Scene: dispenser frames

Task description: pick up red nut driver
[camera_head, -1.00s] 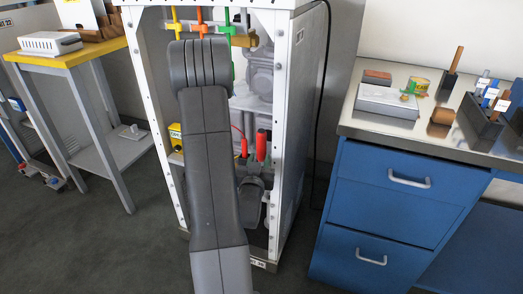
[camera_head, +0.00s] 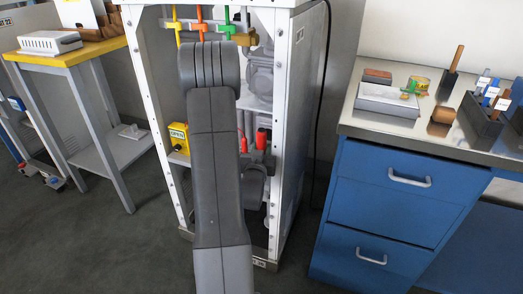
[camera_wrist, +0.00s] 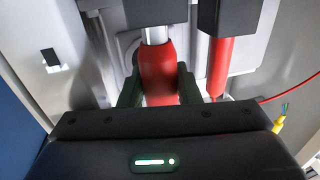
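A red-handled tool with a bright metal shaft, which looks like the red nut driver (camera_wrist: 158,72), stands between my gripper's two fingers (camera_wrist: 159,88) in the wrist view. The fingers are on either side of its handle, very close to it; I cannot tell whether they touch. The handle's lower end is hidden behind my gripper body. In the head view the red handle (camera_head: 262,137) shows just above my gripper, right of my arm. A second, thinner red handle (camera_wrist: 217,68) hangs beside it under a black block.
The tools are inside a white open-front cabinet (camera_head: 297,120) with side posts close by. A red cable (camera_wrist: 290,92) and a yellow lead (camera_wrist: 279,124) lie right in the wrist view. A yellow box (camera_head: 178,134) is left of my arm. A blue drawer bench (camera_head: 385,205) stands right.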

